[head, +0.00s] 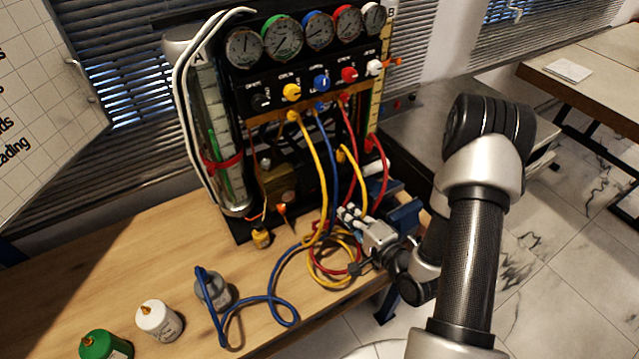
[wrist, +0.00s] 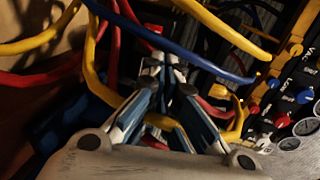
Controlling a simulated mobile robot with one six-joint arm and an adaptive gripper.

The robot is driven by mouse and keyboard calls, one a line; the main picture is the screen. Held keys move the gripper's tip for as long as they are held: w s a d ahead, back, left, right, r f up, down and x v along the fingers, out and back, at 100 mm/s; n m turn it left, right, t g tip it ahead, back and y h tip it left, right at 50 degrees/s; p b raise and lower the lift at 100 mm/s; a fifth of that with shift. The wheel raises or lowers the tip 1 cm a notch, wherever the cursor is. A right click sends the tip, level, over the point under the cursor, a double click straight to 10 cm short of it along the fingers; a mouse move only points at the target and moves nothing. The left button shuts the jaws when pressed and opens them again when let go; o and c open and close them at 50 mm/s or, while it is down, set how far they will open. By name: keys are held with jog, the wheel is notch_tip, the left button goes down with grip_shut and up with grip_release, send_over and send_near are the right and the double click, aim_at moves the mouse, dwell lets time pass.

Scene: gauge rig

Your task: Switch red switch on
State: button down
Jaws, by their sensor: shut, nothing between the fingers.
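The gauge rig has a row of coloured knobs below its dials. The red switch (head: 349,74) is a red knob between the blue and white ones. In the wrist view a red knob (wrist: 283,122) shows at the right edge, between a blue and a white one. My gripper (head: 347,212) is low in front of the rig, well below the knob row, among the hoses. It also shows in the wrist view (wrist: 163,62), with its fingers shut and empty. It is apart from the red knob. I cannot tell which position the knob is in.
Yellow, blue and red hoses (head: 316,175) hang from the rig and loop around my gripper; contact is unclear. Grey (head: 214,292), white (head: 158,321) and green (head: 104,346) canisters stand on the wooden table (head: 130,255). A glass tube (head: 213,130) stands at the rig's left.

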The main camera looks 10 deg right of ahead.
jog(key=b+x, duration=0.2)
jog(key=x, duration=1.2)
jog(key=shift+b, duration=0.3)
jog(key=shift+r, duration=0.1)
jog(key=shift+w+a+g+p, duration=0.15)
jog(key=shift+w+g+p, duration=0.35)
jog(key=shift+p, duration=0.45)
jog(key=shift+s, duration=0.1)
